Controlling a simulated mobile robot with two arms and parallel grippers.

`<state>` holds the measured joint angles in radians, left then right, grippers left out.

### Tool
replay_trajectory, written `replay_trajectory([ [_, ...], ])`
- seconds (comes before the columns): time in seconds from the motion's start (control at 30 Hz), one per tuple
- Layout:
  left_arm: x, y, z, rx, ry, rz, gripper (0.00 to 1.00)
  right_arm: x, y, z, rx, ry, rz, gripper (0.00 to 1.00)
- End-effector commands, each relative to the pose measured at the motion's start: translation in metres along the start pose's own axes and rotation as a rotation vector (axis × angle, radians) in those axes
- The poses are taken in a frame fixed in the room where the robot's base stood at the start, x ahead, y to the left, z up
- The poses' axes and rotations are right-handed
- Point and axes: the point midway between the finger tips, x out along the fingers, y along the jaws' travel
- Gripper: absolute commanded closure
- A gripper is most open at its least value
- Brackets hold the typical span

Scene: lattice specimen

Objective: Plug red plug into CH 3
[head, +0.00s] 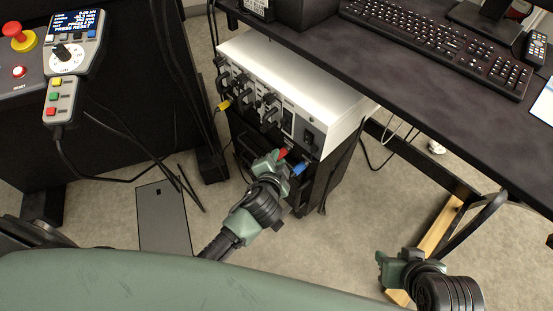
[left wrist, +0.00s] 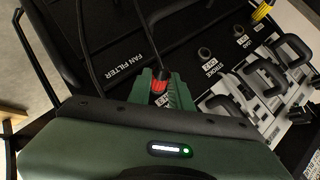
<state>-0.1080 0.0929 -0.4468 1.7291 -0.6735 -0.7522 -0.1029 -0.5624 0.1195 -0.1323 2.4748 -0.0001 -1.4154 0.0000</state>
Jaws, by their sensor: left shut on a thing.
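The red plug (head: 283,153) is held between the fingertips of my left gripper (head: 275,158), in front of the cabinet's lower front panel. In the left wrist view the red plug (left wrist: 159,86) sits between the green fingers (left wrist: 166,88), with a black cable running up from it. Two round sockets show to the right of it, the STROKE socket (left wrist: 204,53) and the LOAD socket (left wrist: 238,31).
The white-topped cabinet (head: 300,75) stands under the dark desk (head: 400,80). A blue plug (head: 298,169) is close to my left gripper. A yellow plug (head: 224,105) is at the panel's left. Black handles and cables crowd the panel. The carpet before the cabinet is mostly open.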

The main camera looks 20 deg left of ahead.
Motion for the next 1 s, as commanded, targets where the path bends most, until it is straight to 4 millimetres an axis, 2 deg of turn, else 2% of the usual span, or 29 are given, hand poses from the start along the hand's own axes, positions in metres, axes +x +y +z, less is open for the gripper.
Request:
replay_trajectory([
  [0.37,0.0011,-0.0012,-0.0031,-0.001,0.006,-0.002,1.00,0.0002,0.0001,0.0005,0.000,-0.001,0.000,0.64],
  [0.4,0.0011,-0.0013,-0.0032,-0.001,0.006,-0.002,0.74,0.0002,0.0001,0.0005,0.000,-0.001,0.000,0.64],
  [0.47,0.0011,-0.0012,-0.0032,-0.002,0.006,-0.002,0.58,0.0002,0.0000,0.0008,0.000,-0.002,0.000,0.64],
  [0.5,0.0011,-0.0011,-0.0030,-0.001,0.006,-0.002,0.54,0.0002,0.0001,0.0009,0.000,-0.002,0.000,0.64],
  [0.7,0.0009,-0.0007,-0.0021,-0.001,0.004,-0.001,0.54,0.0002,0.0001,0.0010,0.000,-0.002,0.000,0.64],
  [0.73,0.0009,-0.0005,-0.0019,-0.001,0.003,-0.001,0.52,0.0002,0.0001,0.0011,0.001,-0.003,0.000,0.64],
  [0.8,0.0009,-0.0004,-0.0017,-0.001,0.003,-0.001,0.33,0.0002,0.0000,0.0014,0.001,-0.003,0.000,0.64],
  [1.0,0.0008,-0.0004,-0.0015,-0.001,0.002,-0.001,0.33,0.0002,0.0000,0.0018,0.001,-0.004,0.000,0.64],
])
